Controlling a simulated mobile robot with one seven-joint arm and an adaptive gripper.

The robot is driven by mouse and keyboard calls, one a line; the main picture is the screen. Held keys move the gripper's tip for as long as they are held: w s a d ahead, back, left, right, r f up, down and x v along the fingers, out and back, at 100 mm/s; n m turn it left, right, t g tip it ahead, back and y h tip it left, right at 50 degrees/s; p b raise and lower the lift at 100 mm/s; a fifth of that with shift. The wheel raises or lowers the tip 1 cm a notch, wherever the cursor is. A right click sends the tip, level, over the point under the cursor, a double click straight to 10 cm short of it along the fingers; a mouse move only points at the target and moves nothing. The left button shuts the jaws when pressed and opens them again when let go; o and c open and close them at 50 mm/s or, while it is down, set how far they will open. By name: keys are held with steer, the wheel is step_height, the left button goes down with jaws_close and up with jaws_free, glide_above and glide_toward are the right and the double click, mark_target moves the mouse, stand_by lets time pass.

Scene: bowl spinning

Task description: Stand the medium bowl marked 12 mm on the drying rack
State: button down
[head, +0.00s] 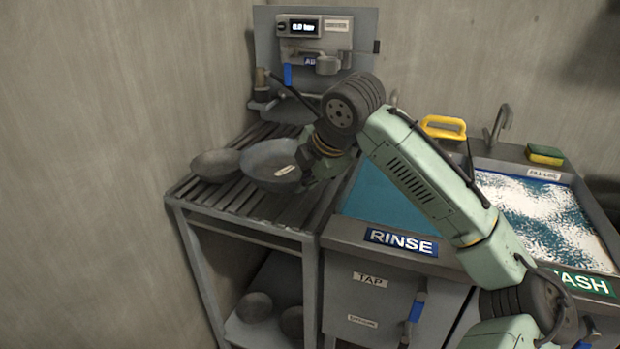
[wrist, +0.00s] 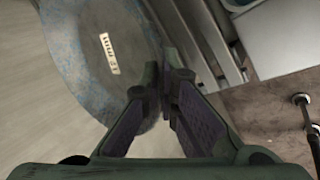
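The medium bowl (head: 272,167) is grey-blue with a small white label and sits tilted over the right part of the slatted drying rack (head: 238,202). In the wrist view the bowl (wrist: 80,38) fills the upper left, its label upside down and seeming to read 12 mm. My gripper (head: 309,172) is at the bowl's right edge. In the wrist view the fingertips of my gripper (wrist: 164,80) come close together at the bowl's rim and look shut on it. Whether the bowl touches the slats cannot be told.
A darker bowl (head: 215,165) lies on the rack just left of it. Two bowls (head: 255,306) are on the lower shelf. The rinse basin (head: 385,208) is right of the rack and the foamy wash basin (head: 540,215) farther right. A panel with a gauge (head: 305,28) stands behind the rack.

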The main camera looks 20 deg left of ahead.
steer(key=w, duration=0.4)
steer(key=shift+f+p, duration=0.1)
steer(key=shift+p, duration=0.25)
steer(key=shift+f+p, duration=0.45)
steer(key=shift+f, duration=1.35)
steer(key=shift+f, duration=0.1)
steer(key=c, duration=2.3)
jaws_free()
steer(key=shift+f, duration=0.1)
steer(key=o, duration=0.5)
steer(key=shift+r, duration=0.2)
steer(key=b+v, duration=0.2)
steer(key=v, duration=1)
